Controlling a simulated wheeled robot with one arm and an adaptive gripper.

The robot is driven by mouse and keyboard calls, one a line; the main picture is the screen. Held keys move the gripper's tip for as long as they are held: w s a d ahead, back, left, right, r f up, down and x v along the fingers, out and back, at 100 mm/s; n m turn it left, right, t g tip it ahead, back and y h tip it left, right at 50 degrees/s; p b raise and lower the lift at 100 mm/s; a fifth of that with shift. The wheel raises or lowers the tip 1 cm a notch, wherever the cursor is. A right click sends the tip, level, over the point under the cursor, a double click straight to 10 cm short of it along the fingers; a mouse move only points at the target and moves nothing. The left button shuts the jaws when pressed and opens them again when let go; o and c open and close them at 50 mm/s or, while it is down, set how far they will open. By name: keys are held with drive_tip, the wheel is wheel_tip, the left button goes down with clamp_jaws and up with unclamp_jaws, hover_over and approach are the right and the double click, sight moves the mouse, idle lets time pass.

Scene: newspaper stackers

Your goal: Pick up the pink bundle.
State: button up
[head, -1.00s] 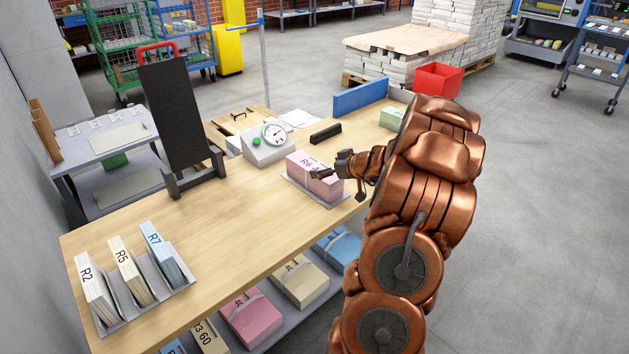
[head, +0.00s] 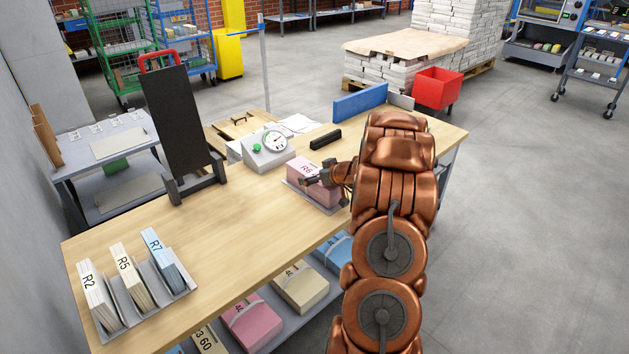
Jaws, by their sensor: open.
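A pink bundle (head: 325,193) marked R6 lies on a grey tray (head: 297,190) by the table's front edge, in front of the dial scale. My gripper (head: 312,181) is open at the bundle's top right, with dark fingers over or beside it. My arm hides the bundle's right end, and I cannot tell whether the fingers touch it. A second pink bundle (head: 253,324) with a pale band lies on the shelf under the table.
A dial scale (head: 268,150) and a black block (head: 325,139) stand behind the tray. A rack (head: 187,290) holds bundles R2, R5 and R7 at left. A black upright board (head: 172,118) stands behind. Cream (head: 302,288) and blue bundles lie below.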

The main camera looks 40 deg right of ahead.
drive_tip(key=c, duration=1.9)
drive_tip(key=shift+r, duration=0.1)
drive_tip(key=shift+w+r, duration=0.1)
drive_tip(key=shift+r, duration=1.45)
drive_tip(key=shift+s+d+r, duration=0.15)
drive_tip(key=shift+s+r, duration=0.05)
drive_tip(key=shift+s, duration=0.1)
drive_tip(key=s+d+b, duration=0.1)
drive_tip(key=s+d, duration=0.1)
drive_tip(key=s, duration=0.5)
drive_tip(key=s+d+r, duration=0.1)
drive_tip(key=s+d, duration=0.1)
drive_tip(key=s, duration=0.5)
drive_tip(key=shift+s+d+r+b, duration=0.2)
drive_tip(key=shift+s+d+b, duration=0.15)
drive_tip(key=shift+d, duration=0.05)
drive_tip(key=shift+w+a, duration=0.1)
